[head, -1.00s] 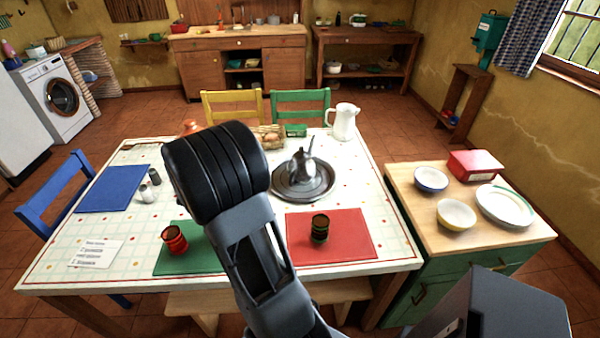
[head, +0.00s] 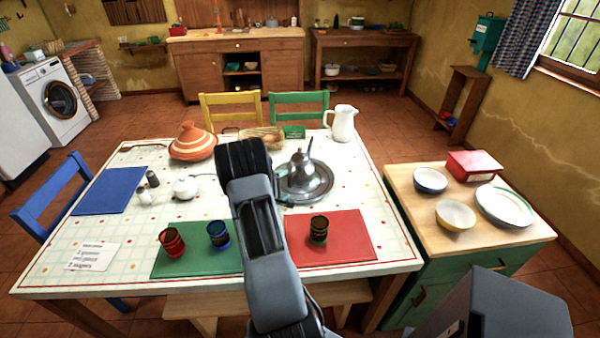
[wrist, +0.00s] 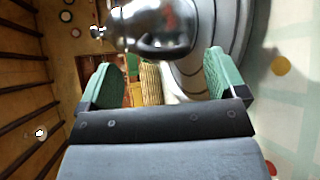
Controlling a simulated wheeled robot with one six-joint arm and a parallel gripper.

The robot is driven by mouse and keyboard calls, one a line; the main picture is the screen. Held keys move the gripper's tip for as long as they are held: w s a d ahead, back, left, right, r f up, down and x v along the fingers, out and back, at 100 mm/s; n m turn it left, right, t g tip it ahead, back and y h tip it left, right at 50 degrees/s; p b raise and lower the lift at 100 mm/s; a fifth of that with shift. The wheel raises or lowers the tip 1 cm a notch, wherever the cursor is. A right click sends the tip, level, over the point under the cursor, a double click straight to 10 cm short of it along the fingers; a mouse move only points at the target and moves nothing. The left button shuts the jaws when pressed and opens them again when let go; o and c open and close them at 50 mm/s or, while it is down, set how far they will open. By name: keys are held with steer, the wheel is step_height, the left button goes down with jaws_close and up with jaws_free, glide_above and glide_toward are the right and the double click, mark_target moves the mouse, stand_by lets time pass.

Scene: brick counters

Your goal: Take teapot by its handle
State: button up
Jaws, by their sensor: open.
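The silver teapot (head: 301,173) stands upright on a round metal tray (head: 322,187) on the table, just right of my arm in the head view. In the wrist view the teapot (wrist: 155,22) shows at the top, turned sideways and partly cut off, with the tray (wrist: 228,28) to its right. My gripper (wrist: 158,72) is open, its two green-padded fingers apart and nothing held between them. The teapot's body lies beyond the fingertips. In the head view my arm hides most of the gripper.
A terracotta tagine (head: 192,146), a bread basket (head: 262,137) and a white jug (head: 342,124) stand at the back. A white pot (head: 186,188) is left of my arm. Glasses stand on the green mat (head: 195,262) and red mat (head: 345,248). Bowls are on the right cabinet.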

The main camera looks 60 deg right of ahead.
mark_target(293, 184)
steer(key=shift+x, duration=2.95)
steer(key=shift+c, duration=0.3)
steer(key=shift+w+r, duration=0.1)
steer(key=c, duration=1.5)
steer(key=shift+d+r, duration=0.1)
steer(key=shift+r, duration=0.05)
